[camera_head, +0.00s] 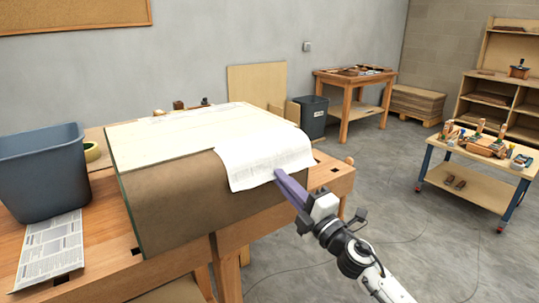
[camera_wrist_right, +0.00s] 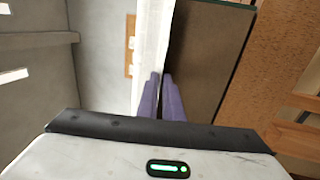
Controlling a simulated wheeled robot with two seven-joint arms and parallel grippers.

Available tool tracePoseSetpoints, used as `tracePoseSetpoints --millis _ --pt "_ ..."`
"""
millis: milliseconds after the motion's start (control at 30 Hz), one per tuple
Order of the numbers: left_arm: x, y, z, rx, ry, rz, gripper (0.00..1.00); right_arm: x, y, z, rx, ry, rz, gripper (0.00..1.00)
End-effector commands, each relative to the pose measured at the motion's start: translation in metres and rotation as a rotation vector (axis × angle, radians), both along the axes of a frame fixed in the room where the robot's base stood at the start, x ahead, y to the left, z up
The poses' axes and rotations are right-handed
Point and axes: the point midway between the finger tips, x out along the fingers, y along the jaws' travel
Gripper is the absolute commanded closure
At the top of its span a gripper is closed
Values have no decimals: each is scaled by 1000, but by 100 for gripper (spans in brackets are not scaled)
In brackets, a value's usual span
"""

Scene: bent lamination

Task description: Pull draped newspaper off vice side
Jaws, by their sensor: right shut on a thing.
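The draped newspaper (camera_head: 262,157) lies over the right end of a large curved form (camera_head: 185,196) with a brown side and pale top, its lower edge hanging over the front. My right gripper (camera_head: 279,174) is shut on the newspaper's hanging edge, near its lower right part. In the right wrist view the newspaper (camera_wrist_right: 152,50) appears as a pale strip edge-on, between the purple fingers (camera_wrist_right: 161,78), with the brown side (camera_wrist_right: 207,55) to its right. The vice is not clearly visible. My left gripper is not in view.
The form stands on a wooden workbench (camera_head: 100,245). A dark bin (camera_head: 42,170) and another newspaper sheet (camera_head: 50,250) are at the left. A tool cart (camera_head: 470,175) stands at the right. Open floor (camera_head: 400,225) lies between the bench and cart.

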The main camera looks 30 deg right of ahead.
Motion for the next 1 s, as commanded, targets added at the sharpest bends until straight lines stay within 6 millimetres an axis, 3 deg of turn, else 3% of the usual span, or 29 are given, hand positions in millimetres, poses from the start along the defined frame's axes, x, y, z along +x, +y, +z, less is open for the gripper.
tracePoseSetpoints --millis 233,1000 --pt "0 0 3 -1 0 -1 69 -1 0 0 0 4 0 100" --pt "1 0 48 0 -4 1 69 -32 -3 43 1 6 -1 100"
